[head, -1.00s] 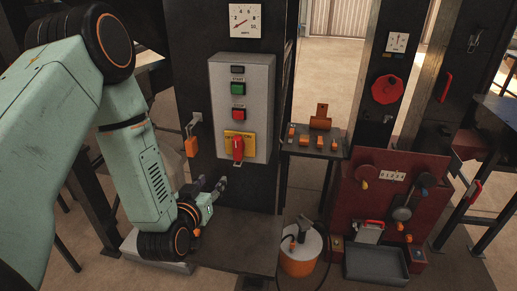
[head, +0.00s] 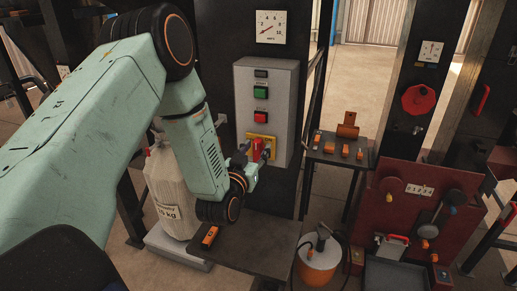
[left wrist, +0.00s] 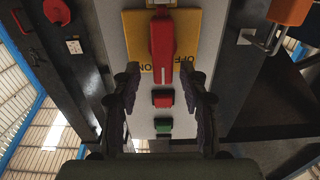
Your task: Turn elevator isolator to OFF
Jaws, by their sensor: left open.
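The elevator isolator is a red handle (left wrist: 162,45) on a yellow plate (left wrist: 189,22), at the bottom of a grey control box (head: 286,100). In the left wrist view the plate appears upside down, with ON and OFF lettering. The handle stands vertical, its white-marked end beside ON. My left gripper (head: 257,153) is in front of the plate in the head view and partly hides the handle. In the left wrist view its two fingers (left wrist: 162,75) are open, one on each side of the handle's line. I cannot tell whether they touch it. My right gripper is not in view.
Above the isolator are a red button (head: 260,118) and a green button (head: 261,92). A white sack (head: 172,195) stands left below my arm. A dark table (head: 250,235) bears an orange item (head: 210,236). A small side table (head: 330,150) stands to the right.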

